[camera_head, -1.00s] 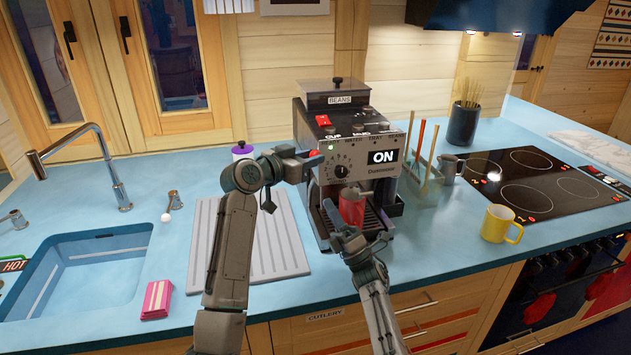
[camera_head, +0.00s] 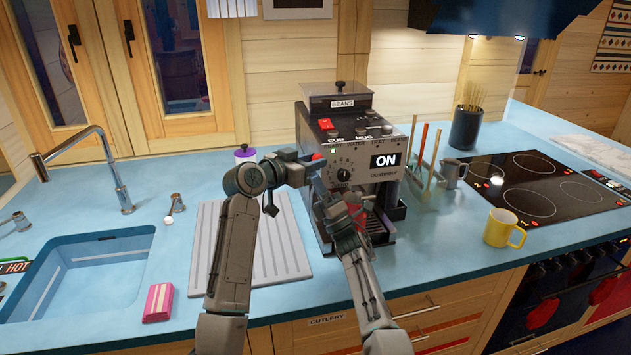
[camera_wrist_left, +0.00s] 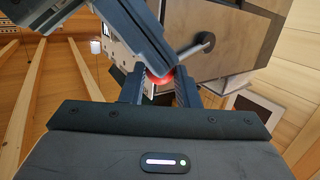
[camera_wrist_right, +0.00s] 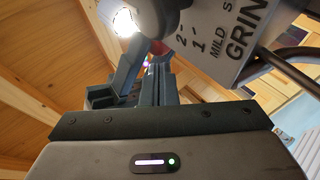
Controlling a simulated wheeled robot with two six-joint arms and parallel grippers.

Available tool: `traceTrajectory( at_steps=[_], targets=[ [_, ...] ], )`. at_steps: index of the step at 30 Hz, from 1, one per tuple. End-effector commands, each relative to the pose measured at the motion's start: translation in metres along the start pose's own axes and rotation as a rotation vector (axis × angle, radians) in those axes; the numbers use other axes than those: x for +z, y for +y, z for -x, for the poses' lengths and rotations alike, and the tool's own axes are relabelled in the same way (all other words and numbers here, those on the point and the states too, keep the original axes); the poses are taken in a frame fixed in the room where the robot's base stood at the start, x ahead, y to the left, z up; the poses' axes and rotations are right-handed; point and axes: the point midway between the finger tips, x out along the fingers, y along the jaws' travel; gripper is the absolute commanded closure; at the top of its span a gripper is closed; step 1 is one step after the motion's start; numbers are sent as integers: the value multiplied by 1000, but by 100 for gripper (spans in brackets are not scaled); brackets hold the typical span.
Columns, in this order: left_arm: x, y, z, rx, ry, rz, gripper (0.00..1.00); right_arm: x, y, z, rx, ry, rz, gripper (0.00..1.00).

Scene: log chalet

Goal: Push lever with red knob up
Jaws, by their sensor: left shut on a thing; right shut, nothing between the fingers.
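The coffee machine (camera_head: 385,178) stands on the counter with its display reading ON. My left gripper (camera_head: 312,160) is at the left side of its front panel. In the left wrist view its fingers are shut on a red knob (camera_wrist_left: 160,77), partly hidden by the fingers and a dark arm part; the lever itself is hard to make out.
A red object (camera_head: 353,198) under the machine's front is mostly hidden by my right arm. A rack with upright sticks (camera_head: 428,182), a grey jug (camera_head: 453,172) and a yellow mug (camera_head: 499,229) stand to the right. A ribbed white board (camera_head: 285,245) lies at the left.

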Motion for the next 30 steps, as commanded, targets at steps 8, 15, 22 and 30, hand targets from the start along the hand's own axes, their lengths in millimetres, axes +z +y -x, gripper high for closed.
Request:
traceTrajectory(
  at_steps=[8, 15, 22, 30],
  targets=[
    [2, 0, 0, 1, -3, 2, 100, 10, 4, -6, 1, 0, 0, 100],
    [2, 0, 0, 0, -4, 2, 60, 12, 5, -7, 2, -2, 2, 100],
    [1, 0, 0, 1, -3, 1, 50, 12, 4, -6, 0, -2, 2, 100],
    [2, -1, 13, 0, -2, 1, 50, 11, 3, -5, -1, -2, 1, 100]
  ],
)
